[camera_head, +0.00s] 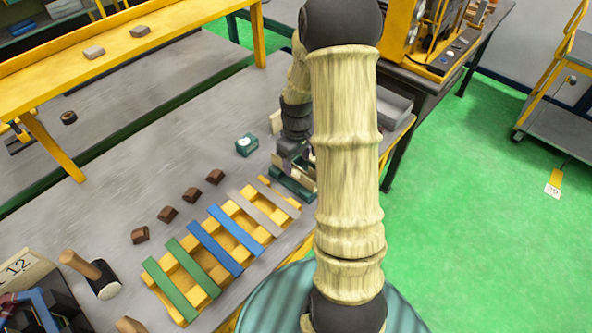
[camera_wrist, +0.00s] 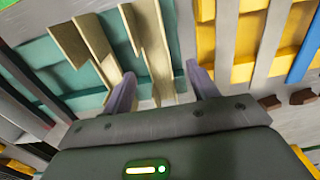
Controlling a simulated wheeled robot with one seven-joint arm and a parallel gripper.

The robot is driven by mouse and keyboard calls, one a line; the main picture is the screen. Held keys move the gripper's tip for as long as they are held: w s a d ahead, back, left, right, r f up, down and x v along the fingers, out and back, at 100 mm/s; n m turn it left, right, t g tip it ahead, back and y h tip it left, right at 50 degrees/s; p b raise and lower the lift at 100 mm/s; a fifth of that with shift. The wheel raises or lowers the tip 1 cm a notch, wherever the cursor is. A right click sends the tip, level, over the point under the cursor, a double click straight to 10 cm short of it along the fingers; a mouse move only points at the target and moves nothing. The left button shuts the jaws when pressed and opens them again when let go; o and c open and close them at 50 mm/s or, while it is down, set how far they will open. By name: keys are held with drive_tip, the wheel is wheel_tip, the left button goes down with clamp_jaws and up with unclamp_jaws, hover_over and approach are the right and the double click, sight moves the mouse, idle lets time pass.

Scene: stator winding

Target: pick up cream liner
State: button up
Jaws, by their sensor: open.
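Several cream liners show in the wrist view, long thin strips in a teal holder (camera_wrist: 45,65). One cream liner (camera_wrist: 153,45) runs between my two fingers, and others lie to its left. My gripper (camera_wrist: 160,82) is open, with a purple-grey finger on each side. I cannot tell whether either finger touches a liner. In the head view my gripper (camera_head: 290,149) is at the teal holder (camera_head: 290,186), largely hidden by my arm. A cream piece (camera_head: 276,121) shows just behind it.
A yellow rack (camera_head: 180,272) left of the holder carries green, blue and grey strips. Several brown blocks (camera_head: 191,195) lie behind it. A small teal box (camera_head: 247,145) stands near my gripper.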

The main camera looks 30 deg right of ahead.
sight(299, 175)
drive_tip(key=f, duration=0.4)
drive_tip(key=shift+s+d+f+p, duration=0.1)
drive_tip(key=shift+d+f+p, duration=0.1)
drive_tip(key=shift+p, duration=0.15)
drive_tip(key=shift+c, duration=0.5)
drive_tip(key=c, duration=0.8)
